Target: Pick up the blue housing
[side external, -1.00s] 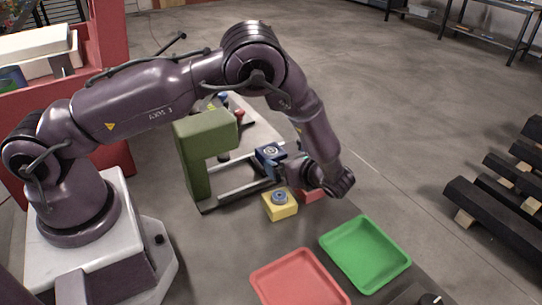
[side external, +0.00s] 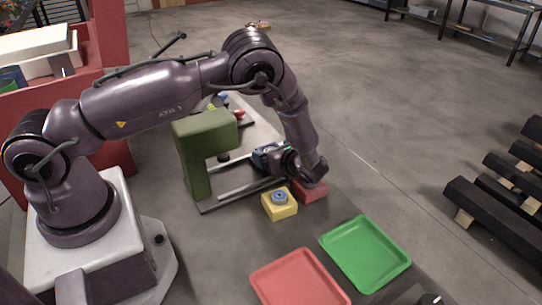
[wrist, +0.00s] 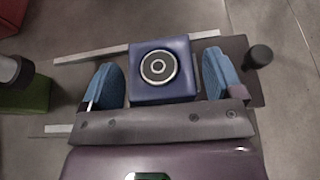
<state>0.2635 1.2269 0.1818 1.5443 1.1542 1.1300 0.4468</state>
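The blue housing (wrist: 150,91), a square block with a round ringed disc on top, sits between the rails in the wrist view. My gripper (wrist: 163,72) is open around it, with one blue finger pad at its left and one at its right. A gap shows on each side, so the fingers are apart from it. In the side external view my gripper (side external: 278,158) is down at the rails and mostly hides the housing.
A green arch (side external: 193,165) stands over the rails (side external: 235,192). A yellow block (side external: 281,211) with a round top and a red block (side external: 312,193) sit close to my gripper. Green (side external: 389,281) and red (side external: 259,286) trays lie at the front.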

